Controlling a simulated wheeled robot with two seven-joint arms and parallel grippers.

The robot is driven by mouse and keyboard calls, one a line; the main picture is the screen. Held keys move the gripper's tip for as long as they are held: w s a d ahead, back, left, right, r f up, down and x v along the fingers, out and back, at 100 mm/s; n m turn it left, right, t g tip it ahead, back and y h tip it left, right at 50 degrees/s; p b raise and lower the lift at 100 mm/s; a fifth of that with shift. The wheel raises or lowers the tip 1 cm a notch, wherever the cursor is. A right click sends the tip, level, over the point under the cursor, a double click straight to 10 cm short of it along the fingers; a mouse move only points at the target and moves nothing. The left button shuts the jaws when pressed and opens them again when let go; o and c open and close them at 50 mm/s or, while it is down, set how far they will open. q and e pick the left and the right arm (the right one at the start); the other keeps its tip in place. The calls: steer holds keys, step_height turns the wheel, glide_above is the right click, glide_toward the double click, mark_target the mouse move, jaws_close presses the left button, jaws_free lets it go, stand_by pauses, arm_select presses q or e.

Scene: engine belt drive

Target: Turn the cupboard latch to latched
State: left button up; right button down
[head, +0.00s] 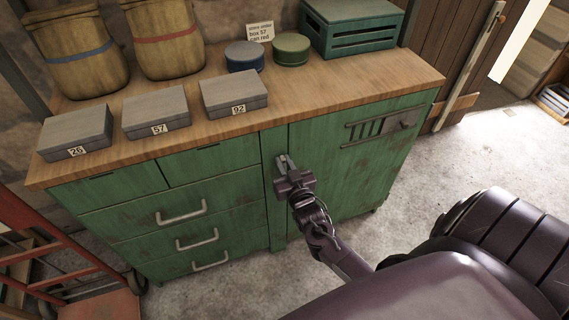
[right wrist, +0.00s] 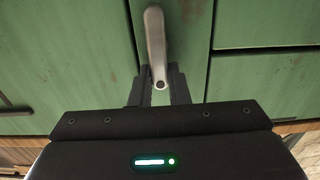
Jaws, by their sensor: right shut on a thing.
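The green cupboard (head: 345,170) stands under a wooden worktop, with its door on the right. The latch (right wrist: 155,45) is a grey metal lever on the narrow upright strip beside the door. In the right wrist view it runs nearly along the strip, with a slight tilt, and a round pin shows at its near end. My right gripper (right wrist: 159,88) is shut on the latch, its two fingers on either side of the near end. In the head view my right gripper (head: 284,163) is at the strip and mostly hides the latch. My left gripper is out of view.
Grey numbered boxes (head: 157,114), two round tins (head: 291,49), a green crate (head: 352,25) and two sacks (head: 168,38) stand on the worktop. Drawers with handles (head: 182,211) are left of the strip. A red hand truck (head: 75,270) stands at left.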

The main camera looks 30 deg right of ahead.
mark_target(272, 164)
steer(key=shift+n, duration=0.3)
steer(key=n+p, duration=0.1)
steer(key=n, duration=0.2)
steer(key=a+n, duration=0.1)
steer(key=n, duration=0.2)
steer(key=a+f+n+p, duration=0.1)
steer(key=n, duration=0.2)
steer(key=shift+w+n+p, duration=0.25)
steer(key=shift+n+p, duration=0.1)
steer(key=shift+n, duration=0.05)
steer(key=n, duration=0.3)
steer(key=f+n, duration=0.1)
steer(key=shift+a, duration=0.25)
steer(key=shift+f+n+p, duration=0.2)
steer(key=shift+n, duration=0.65)
steer(key=shift+f+n+p, duration=0.15)
steer(key=shift+n+p, duration=0.05)
steer(key=shift+n, duration=0.65)
